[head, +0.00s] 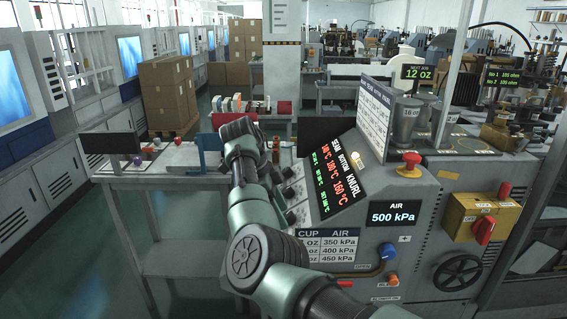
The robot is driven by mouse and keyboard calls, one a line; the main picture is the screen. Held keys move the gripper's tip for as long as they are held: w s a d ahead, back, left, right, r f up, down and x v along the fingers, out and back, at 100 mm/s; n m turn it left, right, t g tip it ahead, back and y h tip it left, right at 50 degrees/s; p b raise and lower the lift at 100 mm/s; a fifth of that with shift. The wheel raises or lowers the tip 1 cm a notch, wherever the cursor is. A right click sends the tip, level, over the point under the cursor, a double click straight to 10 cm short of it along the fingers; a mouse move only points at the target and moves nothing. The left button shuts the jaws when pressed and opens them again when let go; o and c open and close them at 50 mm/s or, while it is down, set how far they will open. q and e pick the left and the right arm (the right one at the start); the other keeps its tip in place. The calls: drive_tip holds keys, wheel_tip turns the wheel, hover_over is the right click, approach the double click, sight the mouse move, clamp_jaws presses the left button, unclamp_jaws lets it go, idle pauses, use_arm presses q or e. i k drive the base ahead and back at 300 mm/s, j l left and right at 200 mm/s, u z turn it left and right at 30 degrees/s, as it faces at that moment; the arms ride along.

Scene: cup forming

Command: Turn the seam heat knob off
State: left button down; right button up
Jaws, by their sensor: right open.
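The heat panel (338,172) on the cup machine is a tilted dark display. It reads SEAM, BOTTOM and KNURL with red temperatures and smaller green figures. Several small dark knobs (289,193) sit along its left side. The topmost knob (287,172) is closest to the seam column, but its label is too small to read. My right gripper (275,178) is open, just left of these knobs, and partly hidden by my own wrist. I cannot tell whether it touches a knob. My left gripper is not in view.
A red mushroom button (411,163) stands on the machine top. An AIR display (394,214) reads 500 kPa. A yellow box with a red switch (483,228) and a black handwheel (457,272) are at right. A side table (180,180) stands at left.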

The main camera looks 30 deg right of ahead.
sight(287, 172)
drive_tip(key=i+l, duration=0.8)
drive_tip(key=i, duration=0.2)
